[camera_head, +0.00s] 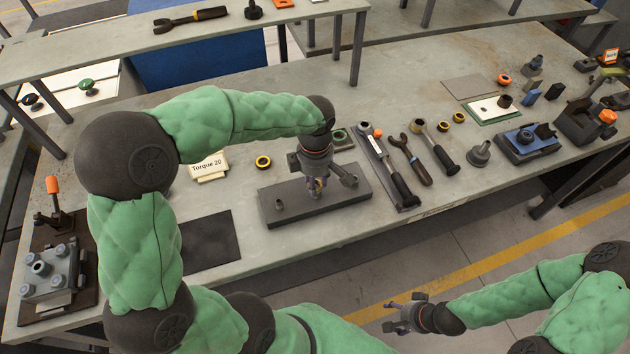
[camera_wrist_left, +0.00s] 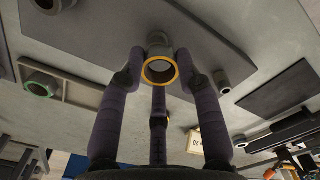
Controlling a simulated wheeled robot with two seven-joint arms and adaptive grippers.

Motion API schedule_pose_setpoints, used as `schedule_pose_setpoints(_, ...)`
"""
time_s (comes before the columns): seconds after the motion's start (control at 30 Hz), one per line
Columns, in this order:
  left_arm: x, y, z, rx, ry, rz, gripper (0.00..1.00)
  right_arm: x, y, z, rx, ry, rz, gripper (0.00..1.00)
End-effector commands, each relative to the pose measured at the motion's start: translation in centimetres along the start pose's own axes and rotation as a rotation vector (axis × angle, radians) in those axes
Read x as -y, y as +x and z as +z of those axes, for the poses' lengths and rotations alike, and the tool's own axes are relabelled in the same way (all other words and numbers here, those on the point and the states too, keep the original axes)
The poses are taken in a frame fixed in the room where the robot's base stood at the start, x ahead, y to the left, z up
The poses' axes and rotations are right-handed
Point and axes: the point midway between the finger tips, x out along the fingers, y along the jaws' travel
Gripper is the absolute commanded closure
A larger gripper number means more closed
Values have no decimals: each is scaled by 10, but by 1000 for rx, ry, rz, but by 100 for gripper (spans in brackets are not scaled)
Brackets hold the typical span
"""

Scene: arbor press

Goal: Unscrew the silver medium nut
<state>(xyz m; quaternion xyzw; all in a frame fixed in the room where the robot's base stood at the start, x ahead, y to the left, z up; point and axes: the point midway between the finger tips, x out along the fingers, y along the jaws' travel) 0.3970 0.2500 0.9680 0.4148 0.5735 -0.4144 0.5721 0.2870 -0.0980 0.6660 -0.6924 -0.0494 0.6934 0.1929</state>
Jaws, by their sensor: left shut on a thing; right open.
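My left gripper (camera_head: 316,190) points down over the middle of a dark grey base plate (camera_head: 346,201). In the left wrist view its three fingers (camera_wrist_left: 160,75) are shut around the silver medium nut (camera_wrist_left: 148,76), a grey ring with a yellow rim. A grey post (camera_wrist_left: 157,40) stands right behind the nut; I cannot tell whether the nut is still around it. In the head view the fingers hide the nut. A smaller grey post (camera_head: 279,204) stands on the plate's left part. My right gripper (camera_head: 398,318) is open and empty, off the table's front edge.
A black ring with a yellow rim (camera_head: 263,161) and a "Torque 20" card (camera_head: 208,166) lie behind the plate. A green-rimmed part (camera_head: 339,135) is behind my gripper. Wrenches (camera_head: 408,158) lie to the right. A black mat (camera_head: 209,242) lies to the left.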

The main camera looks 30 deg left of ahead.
Motion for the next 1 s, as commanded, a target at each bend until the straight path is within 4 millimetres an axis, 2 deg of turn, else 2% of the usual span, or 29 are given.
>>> schedule_pose_setpoints(0.6,0,-23,1,2,0,2,100,6,-16,1,0,0,0,35)
schedule_pose_setpoints(1.0,0,-25,0,2,1,2,100,6,-17,1,0,0,0,35)
